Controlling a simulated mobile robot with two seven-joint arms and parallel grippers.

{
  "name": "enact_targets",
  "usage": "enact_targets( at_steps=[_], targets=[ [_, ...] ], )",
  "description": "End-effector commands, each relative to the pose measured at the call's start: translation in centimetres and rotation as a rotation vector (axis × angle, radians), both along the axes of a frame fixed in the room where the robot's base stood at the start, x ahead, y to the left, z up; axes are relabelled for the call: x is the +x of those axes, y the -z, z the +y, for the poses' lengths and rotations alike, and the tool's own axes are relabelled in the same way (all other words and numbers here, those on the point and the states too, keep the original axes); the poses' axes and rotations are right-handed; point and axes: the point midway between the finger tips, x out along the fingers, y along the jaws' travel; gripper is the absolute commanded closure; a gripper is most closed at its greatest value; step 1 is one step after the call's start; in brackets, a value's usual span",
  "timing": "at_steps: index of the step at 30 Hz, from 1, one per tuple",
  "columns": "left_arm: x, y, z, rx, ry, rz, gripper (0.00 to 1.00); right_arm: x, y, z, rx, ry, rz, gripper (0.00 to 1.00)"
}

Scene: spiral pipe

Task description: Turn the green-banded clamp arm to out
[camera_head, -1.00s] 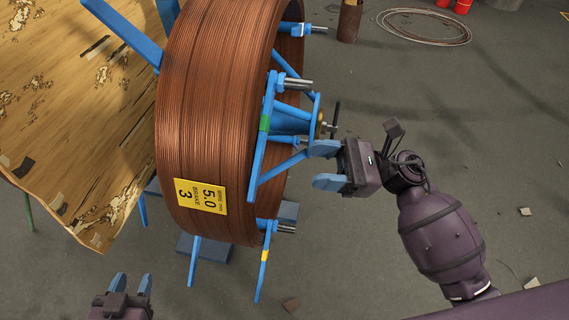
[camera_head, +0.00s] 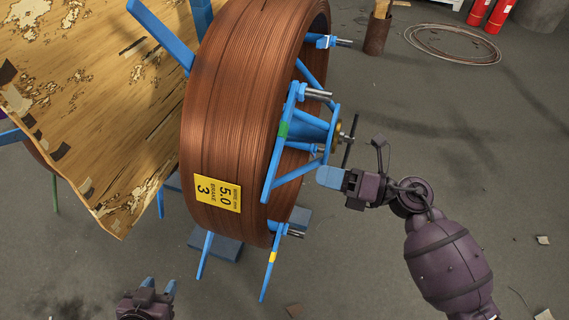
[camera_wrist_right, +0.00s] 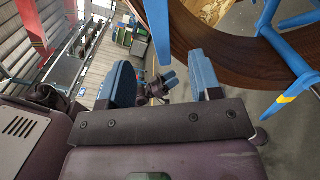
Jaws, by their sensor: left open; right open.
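The green-banded clamp arm (camera_head: 284,128) is a blue bar on the near face of the copper wire coil (camera_head: 225,120). It runs from a silver pin at its upper end down to lower left of the hub. My right gripper (camera_head: 332,177) is to the right of the arm's lower part, apart from it in the head view. In the right wrist view the blue fingers (camera_wrist_right: 165,82) are spread with no object between them. My left gripper (camera_head: 160,286) is open and empty at the bottom left, well below the coil.
A yellow-banded arm (camera_head: 270,258) is below and another blue clamp (camera_head: 328,41) is above. The hub (camera_head: 340,136) has a dark crossbar near my right gripper. A worn wooden panel (camera_head: 90,90) is at left.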

Motion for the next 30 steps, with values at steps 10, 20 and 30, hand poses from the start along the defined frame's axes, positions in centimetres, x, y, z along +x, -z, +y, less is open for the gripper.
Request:
enact_targets(
  at_steps=[10, 20, 30],
  targets=[
    [0.0, 0.1, 0.0, 0.001, 0.001, 0.001, 0.57, 1.9, -0.1, 5.7, 0.004, 0.000, -0.002, 0.42],
    [-0.1, 0.2, 0.0, 0.000, 0.001, 0.002, 0.57, 2.8, -0.1, 8.5, 0.002, -0.002, -0.003, 0.42],
    [0.0, 0.2, 0.0, 0.000, 0.001, 0.002, 0.57, 2.8, -0.1, 8.7, 0.000, -0.001, -0.003, 0.45]
  ],
)
